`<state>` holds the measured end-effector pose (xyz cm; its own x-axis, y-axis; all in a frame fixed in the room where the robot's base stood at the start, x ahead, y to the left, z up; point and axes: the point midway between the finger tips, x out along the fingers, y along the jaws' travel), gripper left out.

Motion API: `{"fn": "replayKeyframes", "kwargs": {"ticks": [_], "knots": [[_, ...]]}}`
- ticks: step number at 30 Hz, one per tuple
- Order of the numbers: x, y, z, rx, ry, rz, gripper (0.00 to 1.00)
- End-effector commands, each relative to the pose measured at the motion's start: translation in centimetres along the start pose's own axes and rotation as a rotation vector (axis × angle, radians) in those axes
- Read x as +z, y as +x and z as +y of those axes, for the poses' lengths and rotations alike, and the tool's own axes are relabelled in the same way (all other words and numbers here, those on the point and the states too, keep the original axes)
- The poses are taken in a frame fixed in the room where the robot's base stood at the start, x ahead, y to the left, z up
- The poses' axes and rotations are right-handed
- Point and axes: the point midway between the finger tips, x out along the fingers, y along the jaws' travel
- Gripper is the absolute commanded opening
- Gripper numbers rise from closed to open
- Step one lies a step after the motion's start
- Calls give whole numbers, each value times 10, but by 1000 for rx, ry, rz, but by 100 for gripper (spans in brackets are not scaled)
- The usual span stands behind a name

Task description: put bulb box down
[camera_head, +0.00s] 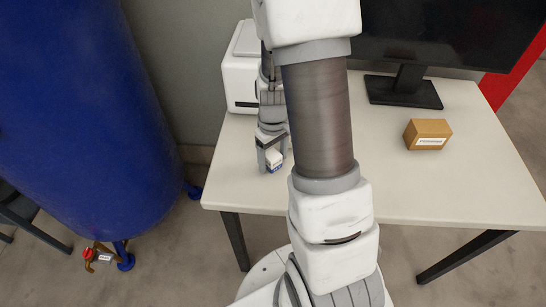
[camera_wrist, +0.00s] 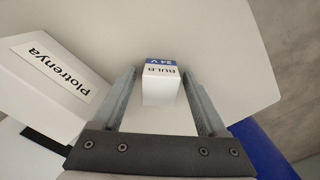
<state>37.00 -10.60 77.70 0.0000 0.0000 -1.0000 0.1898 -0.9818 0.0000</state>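The bulb box (camera_wrist: 160,84) is a small white carton with a blue band, marked "BULB" and "24 V". In the wrist view it lies between the two fingertips of my gripper (camera_wrist: 160,76), with a narrow gap showing on each side. My gripper looks open around it. In the head view the bulb box (camera_head: 274,159) shows at the tips of my gripper (camera_head: 271,155), at the left part of the white table (camera_head: 390,180). It appears to rest on the tabletop, but its underside is hidden.
A brown box (camera_head: 427,134) and a monitor (camera_head: 404,90) stand at the right. A blue tank (camera_head: 85,120) is left of the table. The front middle tabletop is clear.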

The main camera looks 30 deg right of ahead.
Motion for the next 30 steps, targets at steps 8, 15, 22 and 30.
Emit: {"fn": "replayKeyframes", "kwargs": {"ticks": [8, 15, 22, 30], "knots": [[0, -1, 0, 0, 0, 0, 77], [-1, -28, 0, 2, -2, 5, 77], [-1, -80, 0, 2, -3, 4, 77], [0, -118, 0, 1, -1, 1, 77]]}}
